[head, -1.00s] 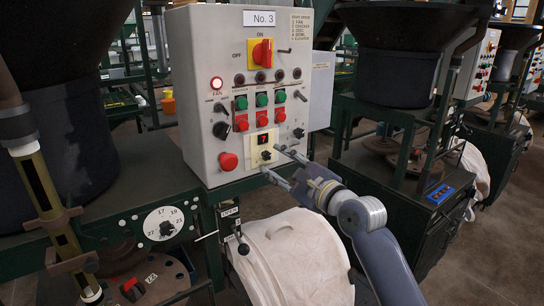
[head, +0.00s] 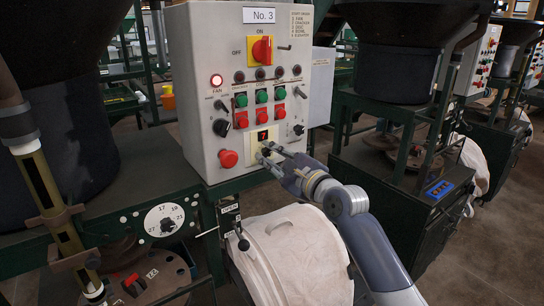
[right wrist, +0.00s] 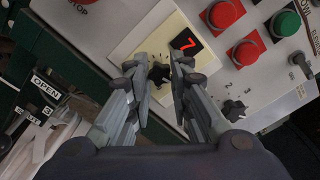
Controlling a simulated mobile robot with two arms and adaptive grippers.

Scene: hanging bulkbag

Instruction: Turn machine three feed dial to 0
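Machine three's control box (head: 200,90) is marked No. 3. Its feed dial, a small black knob (right wrist: 158,73), sits on a cream plate below a red display (head: 262,135) that reads 7. The display also shows in the right wrist view (right wrist: 186,43). My right gripper (head: 264,152) is at the plate, one finger on each side of the knob. In the right wrist view its fingers (right wrist: 157,68) are partly closed around the knob, with little room left; firm contact is not clear. In the head view the fingers largely hide the knob. My left gripper is not in view.
A red round button (head: 228,158) and black knobs (head: 221,128) lie left of the plate. Red and green buttons (head: 262,117) sit above it. A white bulk bag (head: 295,255) hangs below the box. A lever with an OPEN label (head: 243,244) stands beside the bag.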

